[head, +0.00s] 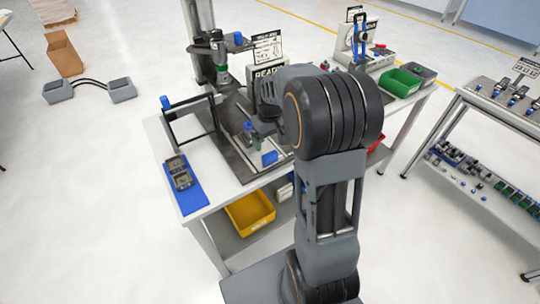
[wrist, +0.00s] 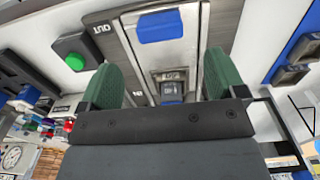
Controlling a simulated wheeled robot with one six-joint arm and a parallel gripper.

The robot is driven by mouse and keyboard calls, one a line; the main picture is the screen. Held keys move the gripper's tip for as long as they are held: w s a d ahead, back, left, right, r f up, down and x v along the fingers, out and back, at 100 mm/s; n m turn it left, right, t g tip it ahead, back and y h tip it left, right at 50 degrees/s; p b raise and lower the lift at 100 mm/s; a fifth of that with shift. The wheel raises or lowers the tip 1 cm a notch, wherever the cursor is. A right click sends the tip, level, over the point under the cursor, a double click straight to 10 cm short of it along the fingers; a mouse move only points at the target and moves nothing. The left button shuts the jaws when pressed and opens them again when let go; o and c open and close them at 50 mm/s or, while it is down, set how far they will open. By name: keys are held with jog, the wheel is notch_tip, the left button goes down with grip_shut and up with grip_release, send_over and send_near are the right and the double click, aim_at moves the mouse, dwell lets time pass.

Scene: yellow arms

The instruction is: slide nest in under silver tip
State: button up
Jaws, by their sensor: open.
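The bench station has a press column (head: 200,45) whose head carries a green part and a silver tip (head: 224,80). A metal slide track runs below it, with a blue block (head: 269,158) towards its front end. In the wrist view the blue block (wrist: 160,25) sits on a grey piece near the OUT label (wrist: 100,28). A smaller grey part with a blue tab (wrist: 171,92) lies between my fingers in that view, near the IN label. I cannot tell which piece is the nest. My gripper (wrist: 160,82) is open above the track, its green pads apart. In the head view my arm partly hides the track.
A green button (wrist: 75,62) is beside the track. A black frame (head: 190,115) and a blue plate with dark sockets (head: 182,185) stand at the bench's left. A green bin (head: 400,82) is at the right.

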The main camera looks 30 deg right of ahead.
aim_at(270, 154)
notch_tip(270, 154, down, 9)
jog(key=shift+r, duration=0.2)
jog(key=shift+c, duration=0.3)
